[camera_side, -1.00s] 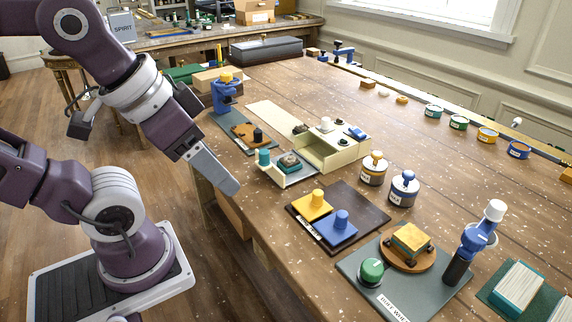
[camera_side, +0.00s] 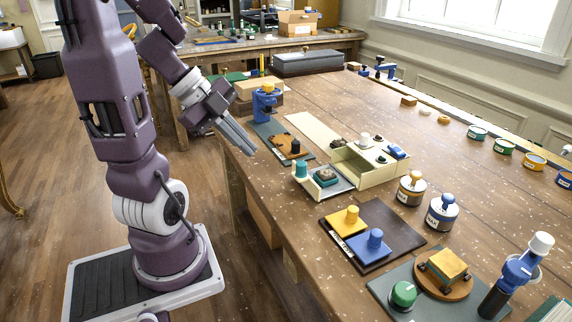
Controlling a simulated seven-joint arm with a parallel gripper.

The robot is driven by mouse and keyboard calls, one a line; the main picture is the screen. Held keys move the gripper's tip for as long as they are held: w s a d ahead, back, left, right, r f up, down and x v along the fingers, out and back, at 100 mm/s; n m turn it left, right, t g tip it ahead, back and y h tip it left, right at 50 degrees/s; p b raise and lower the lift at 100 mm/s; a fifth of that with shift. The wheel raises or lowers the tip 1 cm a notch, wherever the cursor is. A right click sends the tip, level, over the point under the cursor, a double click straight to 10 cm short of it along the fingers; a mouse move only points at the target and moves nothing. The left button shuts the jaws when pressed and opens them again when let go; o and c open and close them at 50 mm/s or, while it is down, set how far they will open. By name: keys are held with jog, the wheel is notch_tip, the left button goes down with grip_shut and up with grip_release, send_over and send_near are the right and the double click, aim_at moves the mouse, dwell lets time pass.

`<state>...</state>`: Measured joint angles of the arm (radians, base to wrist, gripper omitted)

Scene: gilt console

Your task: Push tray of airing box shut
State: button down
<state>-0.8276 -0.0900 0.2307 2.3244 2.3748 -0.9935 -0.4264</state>
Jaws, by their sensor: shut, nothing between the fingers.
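The airing box (camera_side: 376,169) is a cream box on the wooden bench, with small items on its top. Its tray (camera_side: 345,187) sticks out of the front toward the bench's near edge. The tray carries a teal knob (camera_side: 301,168) at its outer end and a dark block with a teal base (camera_side: 325,177). My gripper (camera_side: 252,151) is shut and empty. In the picture it is up and left of the tray, near the bench's left edge, and apart from the tray.
A blue clamp-like device (camera_side: 264,104) and a brown round board (camera_side: 290,147) stand behind the tray. A dark board (camera_side: 402,228) with yellow and blue blocks lies in front. Two jars (camera_side: 410,190) stand right of the box. A cream strip (camera_side: 312,132) lies behind.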

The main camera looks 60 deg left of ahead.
send_near(299, 178)
jog(key=f, duration=0.1)
jog(key=s+d+f, duration=0.1)
jog(key=d+f, duration=0.1)
jog(key=f, duration=0.1)
jog(key=shift+s+d, duration=0.2)
jog(key=shift+d, duration=0.05)
jog(key=w, duration=0.2)
jog(key=shift+w+a, duration=0.55)
jog(key=shift+w, duration=0.5)
jog(key=shift+w, duration=0.3)
jog(key=w, duration=1.1)
jog(key=shift+w, duration=0.2)
jog(key=shift+r, duration=0.1)
